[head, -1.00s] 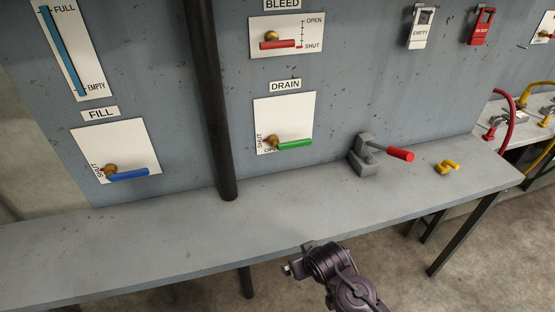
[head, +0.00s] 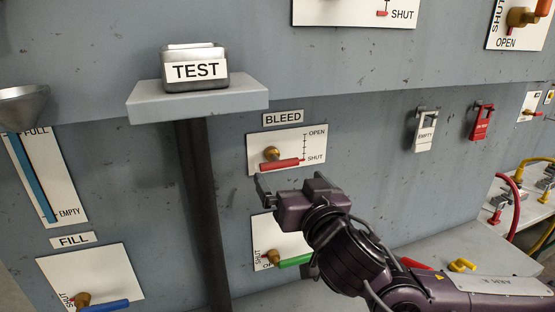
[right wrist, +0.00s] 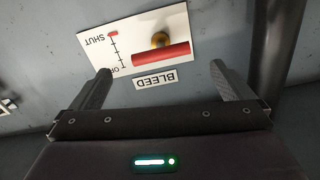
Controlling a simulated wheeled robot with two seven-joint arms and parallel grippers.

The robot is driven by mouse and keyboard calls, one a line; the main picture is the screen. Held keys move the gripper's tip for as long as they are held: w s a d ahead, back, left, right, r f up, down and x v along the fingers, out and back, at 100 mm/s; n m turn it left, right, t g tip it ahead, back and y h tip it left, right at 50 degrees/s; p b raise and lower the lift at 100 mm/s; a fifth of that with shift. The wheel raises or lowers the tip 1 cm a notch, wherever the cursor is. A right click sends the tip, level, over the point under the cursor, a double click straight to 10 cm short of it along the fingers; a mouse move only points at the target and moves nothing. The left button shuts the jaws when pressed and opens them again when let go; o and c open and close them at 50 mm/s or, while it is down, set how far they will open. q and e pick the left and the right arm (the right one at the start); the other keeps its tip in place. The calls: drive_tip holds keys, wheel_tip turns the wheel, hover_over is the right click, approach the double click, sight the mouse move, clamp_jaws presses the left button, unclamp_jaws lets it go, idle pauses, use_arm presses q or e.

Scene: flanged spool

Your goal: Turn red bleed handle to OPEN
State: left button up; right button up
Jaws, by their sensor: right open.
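The red bleed handle (head: 280,164) sits on a white plate (head: 257,141) under the BLEED label (head: 283,118). It points right from its brass pivot (head: 271,154), with its tip near the SHUT mark. My right gripper (head: 262,187) is open and empty, just below the plate in the head view. In the right wrist view the plate appears upside down, and the red handle (right wrist: 161,54) shows ahead of the open, empty fingers (right wrist: 165,87), apart from them. My left gripper is not in view.
Below are the DRAIN plate with a green handle (head: 297,260) and the FILL plate with a blue handle (head: 106,306). A shelf (head: 240,97) holds a TEST container (head: 194,70) at upper left.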

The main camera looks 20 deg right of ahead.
sight(281, 167)
drive_tip(key=w+p, duration=0.3)
drive_tip(key=w, duration=0.3)
drive_tip(key=shift+w+a+r, duration=0.1)
drive_tip(key=shift+a, duration=0.05)
drive_tip(key=shift+w, duration=0.35)
drive_tip(key=c, duration=0.8)
drive_tip(key=shift+o, duration=0.2)
drive_tip(key=shift+f, duration=0.2)
